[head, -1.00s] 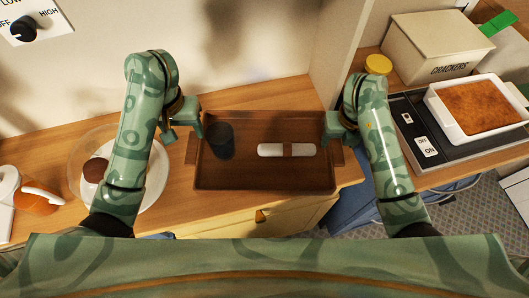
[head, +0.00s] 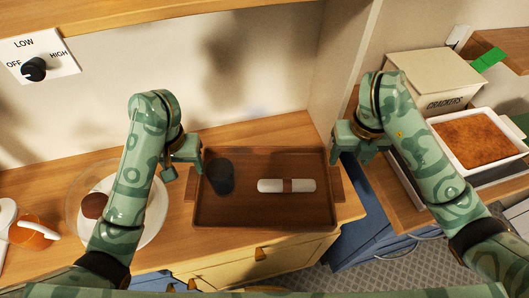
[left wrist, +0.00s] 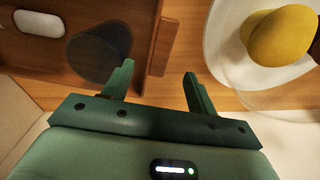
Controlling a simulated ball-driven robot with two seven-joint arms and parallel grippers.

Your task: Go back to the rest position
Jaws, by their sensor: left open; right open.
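A brown wooden tray (head: 265,224) rests on the wooden counter. It holds a dark cup (head: 220,178) on its left and a white roll with a brown band (head: 287,186) on its right. My left gripper (head: 184,166) is open and empty beside the tray's left end. In the left wrist view its spread fingers (left wrist: 158,82) show with the tray's handle (left wrist: 161,45) beyond them, and nothing between them. My right gripper (head: 349,156) is open and empty above and beyond the tray's right end, apart from its handle.
A plate (head: 150,225) with a round item under a clear cover is partly behind my left arm. An orange mug (head: 35,232) stands far left. On the right are a crackers box (head: 432,80) and a white baking dish (head: 452,158). A knob panel (head: 38,62) is on the wall.

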